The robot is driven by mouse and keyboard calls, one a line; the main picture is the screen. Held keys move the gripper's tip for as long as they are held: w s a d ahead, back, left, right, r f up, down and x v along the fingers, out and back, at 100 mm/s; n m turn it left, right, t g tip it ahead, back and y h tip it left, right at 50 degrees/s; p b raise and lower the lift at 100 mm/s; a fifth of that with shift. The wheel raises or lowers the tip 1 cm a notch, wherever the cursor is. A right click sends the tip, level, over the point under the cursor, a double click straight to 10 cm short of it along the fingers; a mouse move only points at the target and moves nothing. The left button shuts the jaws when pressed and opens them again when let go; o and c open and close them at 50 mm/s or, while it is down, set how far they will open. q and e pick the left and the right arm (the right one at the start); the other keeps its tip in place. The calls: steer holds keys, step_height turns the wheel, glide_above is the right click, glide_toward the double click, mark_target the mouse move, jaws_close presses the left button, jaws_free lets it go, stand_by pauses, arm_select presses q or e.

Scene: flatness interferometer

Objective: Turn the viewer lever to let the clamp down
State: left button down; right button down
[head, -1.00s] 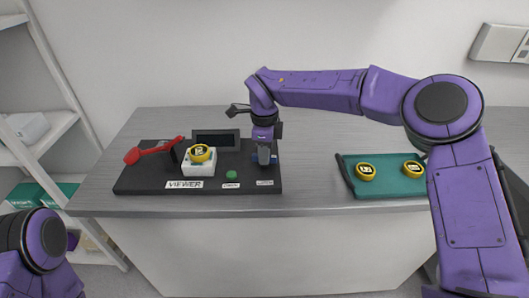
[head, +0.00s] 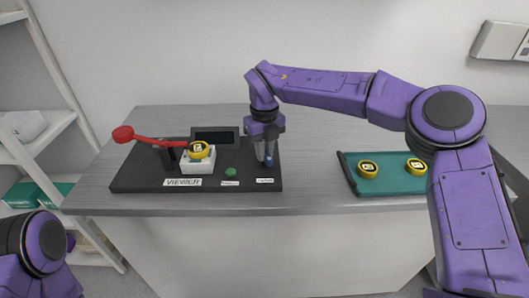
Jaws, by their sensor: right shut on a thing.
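The viewer is a dark base (head: 135,183) with a white "VIEWER" label, on the grey worktop. A red arm with a round knob (head: 122,133) pivots on a dark post; its knob end is raised and its other end reaches down to the yellow-rimmed puck (head: 198,151). The puck sits on a white block (head: 197,167). My right gripper (head: 265,161) points down at the base's right end, shut on a small blue lever (head: 269,161), which its fingers mostly hide. Only part of my left arm shows, at lower left; its gripper is out of view.
A green button (head: 231,172) is on the base, left of my right gripper. A dark screen (head: 215,136) stands behind it. A teal tray (head: 390,188) with two yellow-rimmed pucks lies to the right. The worktop between base and tray is clear.

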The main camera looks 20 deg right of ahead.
steer(key=m+b, duration=0.2)
steer(key=m, duration=0.2)
steer(key=shift+m, duration=0.3)
steer(key=shift+w+r, duration=0.1)
stand_by(0.4)
steer(key=c, duration=1.1)
jaws_free()
step_height(320, 180, up, 10)
steer(key=shift+r, duration=0.2)
steer(key=shift+f, duration=0.1)
